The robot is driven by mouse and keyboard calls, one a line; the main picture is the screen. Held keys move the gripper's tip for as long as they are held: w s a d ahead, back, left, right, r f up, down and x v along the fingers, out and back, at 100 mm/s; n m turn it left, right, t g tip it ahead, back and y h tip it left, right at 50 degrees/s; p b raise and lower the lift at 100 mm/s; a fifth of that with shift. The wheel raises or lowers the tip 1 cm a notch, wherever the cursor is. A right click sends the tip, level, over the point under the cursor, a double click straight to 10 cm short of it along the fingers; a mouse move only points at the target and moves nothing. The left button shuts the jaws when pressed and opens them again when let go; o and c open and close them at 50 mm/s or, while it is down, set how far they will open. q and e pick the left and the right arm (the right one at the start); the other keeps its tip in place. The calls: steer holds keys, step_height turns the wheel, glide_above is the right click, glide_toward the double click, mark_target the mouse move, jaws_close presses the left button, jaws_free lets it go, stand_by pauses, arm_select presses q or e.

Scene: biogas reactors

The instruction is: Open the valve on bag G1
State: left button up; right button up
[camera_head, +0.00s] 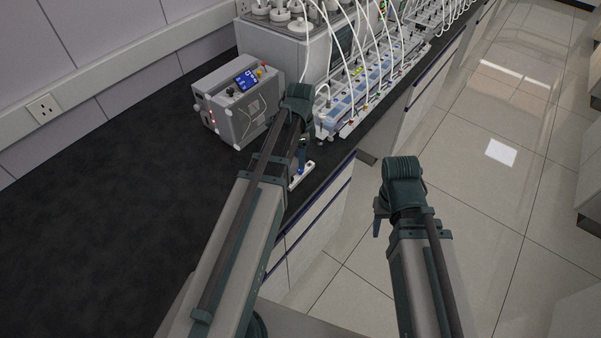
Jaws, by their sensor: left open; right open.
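My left gripper (301,155) hangs below its wrist over the bench's front edge and is mostly hidden by my arm; it is open. A small pale piece (307,169) lies on the bench right by it, partly covered by the arm. I cannot tell what it is. My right gripper (377,222) points down over the floor in front of the bench, only a finger showing beside the wrist; it is open and apart from everything. I cannot make out bag G1 or its valve. A long blue-and-white rack (352,97) with several small fittings and white tubes stands behind my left wrist.
A grey control box (231,112) with a blue screen stands left of my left wrist. Behind it is a large grey reactor unit (285,52) with white-topped vessels. The black benchtop (90,210) is clear at the left. The tiled floor (490,200) is open at the right.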

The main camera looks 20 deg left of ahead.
arm_select(q)
step_height(320, 180, down, 5)
steer(key=b, duration=0.4)
jaws_close()
